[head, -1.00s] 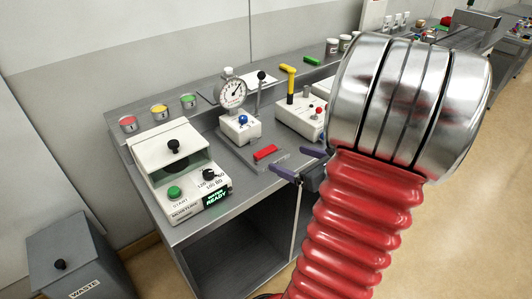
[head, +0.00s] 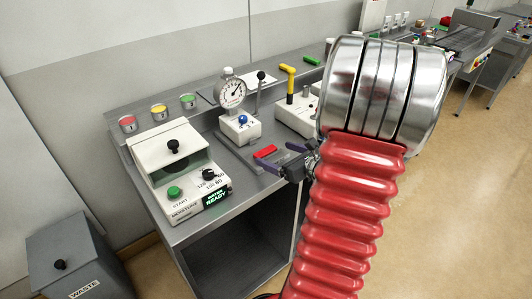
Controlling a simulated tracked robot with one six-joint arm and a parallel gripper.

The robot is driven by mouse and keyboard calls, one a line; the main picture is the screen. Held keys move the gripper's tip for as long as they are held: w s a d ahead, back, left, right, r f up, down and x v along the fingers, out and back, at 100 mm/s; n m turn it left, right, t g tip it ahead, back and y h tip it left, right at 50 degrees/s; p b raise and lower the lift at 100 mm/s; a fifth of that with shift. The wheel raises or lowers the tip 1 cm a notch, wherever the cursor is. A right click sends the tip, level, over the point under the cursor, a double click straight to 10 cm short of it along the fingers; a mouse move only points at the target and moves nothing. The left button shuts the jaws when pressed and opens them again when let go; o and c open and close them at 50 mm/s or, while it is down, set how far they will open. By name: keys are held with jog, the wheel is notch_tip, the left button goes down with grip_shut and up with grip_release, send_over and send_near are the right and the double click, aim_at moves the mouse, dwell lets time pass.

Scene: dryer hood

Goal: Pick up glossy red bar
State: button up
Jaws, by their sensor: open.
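The glossy red bar (head: 265,151) lies flat on the grey bench top, in front of the dial gauge and to the right of the white moisture tester. My gripper (head: 278,157) is open, with its dark purple fingers pointing left at the bar's right end. One finger shows behind the bar's end and the other in front of it. I cannot tell whether either finger touches the bar. My red bellows arm and its metal joint hide the bench to the right.
The white tester (head: 174,172) with a black knob stands left of the bar. The dial gauge (head: 233,93) and a white box with a yellow handle (head: 289,78) stand behind it. Three small colour pots line the rear ledge. A grey waste bin (head: 76,257) stands on the floor at left.

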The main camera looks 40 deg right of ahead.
aim_at(266, 151)
jog(key=shift+x, duration=2.4)
jog(key=shift+f, duration=0.1)
jog(key=c, duration=1.2)
jog(key=shift+c, duration=0.2)
notch_tip(266, 151, up, 10)
